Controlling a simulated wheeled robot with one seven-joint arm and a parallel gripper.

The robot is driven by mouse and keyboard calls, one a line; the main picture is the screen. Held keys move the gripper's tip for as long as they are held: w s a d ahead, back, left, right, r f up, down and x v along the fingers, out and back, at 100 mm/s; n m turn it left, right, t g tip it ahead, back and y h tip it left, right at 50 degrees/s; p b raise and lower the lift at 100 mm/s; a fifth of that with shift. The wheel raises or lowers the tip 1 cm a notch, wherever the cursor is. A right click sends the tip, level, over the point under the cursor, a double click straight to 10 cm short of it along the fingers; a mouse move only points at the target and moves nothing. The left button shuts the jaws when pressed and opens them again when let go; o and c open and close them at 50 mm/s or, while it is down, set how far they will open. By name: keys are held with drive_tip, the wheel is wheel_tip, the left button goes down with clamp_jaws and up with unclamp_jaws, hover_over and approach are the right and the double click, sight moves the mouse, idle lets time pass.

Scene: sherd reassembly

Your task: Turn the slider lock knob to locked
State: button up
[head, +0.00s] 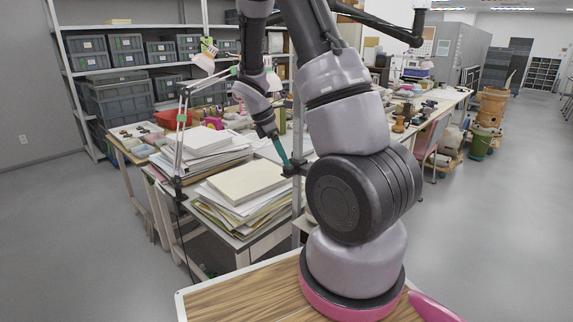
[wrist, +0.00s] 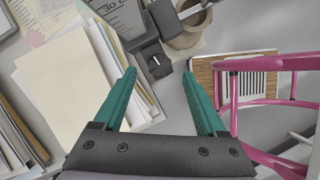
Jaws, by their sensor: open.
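My gripper (wrist: 160,75) is open, with its two teal fingers spread apart and nothing between them that they touch. Ahead of the fingertips in the wrist view is a small dark block carrying what looks like the slider lock knob (wrist: 156,63), with a short pale mark on it. The knob lies roughly between the fingertips' lines, slightly left of centre. Its locked or unlocked position cannot be read. In the head view my gripper (head: 281,152) points down by a metal post, behind my arm; the knob cannot be made out there.
A ruled plate (wrist: 120,18) and a dark block stand behind the knob. Paper stacks (wrist: 70,70) lie left of the fingers. A pink tubular frame (wrist: 232,88) is close on the right, over a striped card on a brown board (wrist: 207,78).

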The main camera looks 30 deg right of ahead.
sight(288, 170)
drive_tip(key=shift+x, duration=1.95)
clamp_jaws()
drive_tip(key=shift+w+m, duration=0.1)
drive_tip(key=shift+m, duration=0.7)
unclamp_jaws()
